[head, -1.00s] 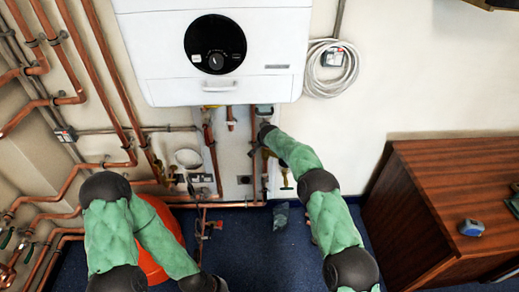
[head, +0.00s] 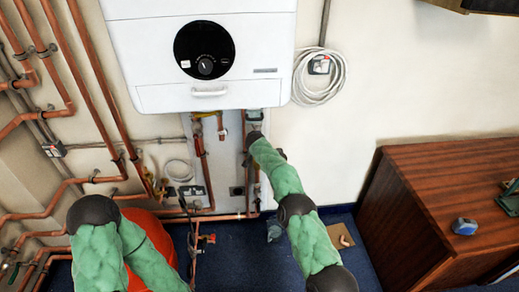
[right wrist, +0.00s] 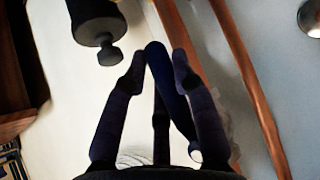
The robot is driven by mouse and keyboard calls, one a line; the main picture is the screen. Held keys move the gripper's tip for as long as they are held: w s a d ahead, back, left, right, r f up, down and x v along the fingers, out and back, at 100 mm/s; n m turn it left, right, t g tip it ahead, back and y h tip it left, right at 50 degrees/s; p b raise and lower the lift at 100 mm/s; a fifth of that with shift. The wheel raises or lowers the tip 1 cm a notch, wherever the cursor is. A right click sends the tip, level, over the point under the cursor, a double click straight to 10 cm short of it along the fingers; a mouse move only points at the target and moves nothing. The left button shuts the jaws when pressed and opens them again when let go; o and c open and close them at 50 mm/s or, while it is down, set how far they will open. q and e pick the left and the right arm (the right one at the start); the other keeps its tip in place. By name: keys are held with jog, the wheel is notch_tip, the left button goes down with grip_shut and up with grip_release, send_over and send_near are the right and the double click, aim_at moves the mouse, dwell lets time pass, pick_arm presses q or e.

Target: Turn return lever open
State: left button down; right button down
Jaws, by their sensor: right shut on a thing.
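My right gripper (head: 255,118) is just under the right part of the white boiler's bottom edge, small and partly hidden by its own wrist in the head view. In the right wrist view its fingers (right wrist: 157,75) are closed around a long dark blue piece (right wrist: 168,85), which looks like a lever handle. I cannot tell from its markings whether it is the return lever, or how far it is turned. My left arm comes in at the lower left, but its gripper is outside the head view.
The white boiler (head: 205,70) hangs over the pipework. Copper pipes (head: 100,80) run along the left wall. A coiled white cable (head: 318,92) hangs at right. A wooden cabinet (head: 440,190) stands at right. An orange-red object (head: 150,238) is beside my left arm.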

jog(key=shift+d, duration=0.1)
jog(key=c, duration=1)
grip_release()
jog(key=shift+r, duration=0.1)
jog(key=shift+v, duration=5.9)
jog(key=shift+s, duration=0.1)
